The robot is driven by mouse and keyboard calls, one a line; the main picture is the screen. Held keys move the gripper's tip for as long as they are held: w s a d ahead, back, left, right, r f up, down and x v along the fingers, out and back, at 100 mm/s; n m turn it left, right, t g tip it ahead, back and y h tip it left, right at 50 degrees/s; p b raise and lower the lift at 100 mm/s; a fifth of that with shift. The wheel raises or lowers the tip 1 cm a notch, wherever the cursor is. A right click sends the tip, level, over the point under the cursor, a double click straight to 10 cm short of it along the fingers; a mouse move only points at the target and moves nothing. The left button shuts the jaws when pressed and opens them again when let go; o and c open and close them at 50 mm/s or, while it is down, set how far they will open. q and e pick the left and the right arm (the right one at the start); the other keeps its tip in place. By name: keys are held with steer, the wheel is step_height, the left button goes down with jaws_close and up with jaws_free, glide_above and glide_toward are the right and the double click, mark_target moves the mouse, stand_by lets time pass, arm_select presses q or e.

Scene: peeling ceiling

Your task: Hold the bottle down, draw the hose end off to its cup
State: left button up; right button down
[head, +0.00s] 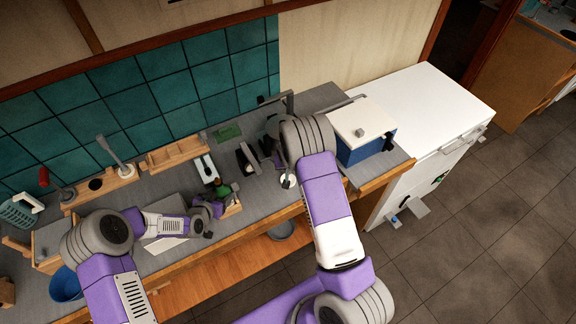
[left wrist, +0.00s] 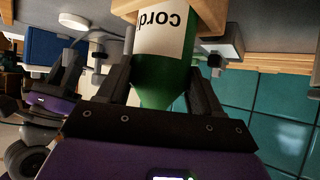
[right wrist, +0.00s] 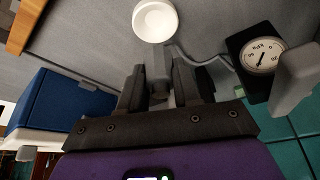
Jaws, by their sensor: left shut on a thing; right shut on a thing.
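The green bottle (left wrist: 160,70) with a white label stands in a wooden holder (left wrist: 213,14); it also shows in the head view (head: 220,189). My left gripper (left wrist: 160,90) is shut on its narrowing upper part, a finger on each side. My right gripper (right wrist: 160,85) is shut on a grey hose end (right wrist: 157,68), which sits between its fingers. A thin grey hose (right wrist: 200,62) runs from near the fingers toward a gauge. The small white cup (right wrist: 155,20) is just beyond the right fingertips, apart from them. In the head view the right arm largely hides the hose end.
The pressure gauge (right wrist: 262,56) stands beside my right gripper. A blue box with a white lid (head: 362,125) is at the counter's right end. A wooden rack (head: 175,155) lies along the tiled wall. The white cabinet top (head: 425,105) farther right is bare.

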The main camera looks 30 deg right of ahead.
arm_select(q)
steer(key=shift+s+a+f, duration=0.1)
steer(key=shift+s+f, duration=0.15)
steer(key=shift+f, duration=0.1)
arm_select(e)
steer(key=shift+f, duration=3.2)
steer(key=shift+f, duration=0.15)
steer(key=c, duration=0.7)
jaws_free()
steer(key=v, duration=0.5)
steer(key=w+v, duration=0.1)
steer(key=v, duration=0.9)
steer(key=shift+d+r, duration=0.25)
steer(key=shift+r, duration=0.35)
arm_select(q)
steer(key=shift+w+r, duration=0.1)
arm_select(e)
steer(key=shift+f, duration=0.2)
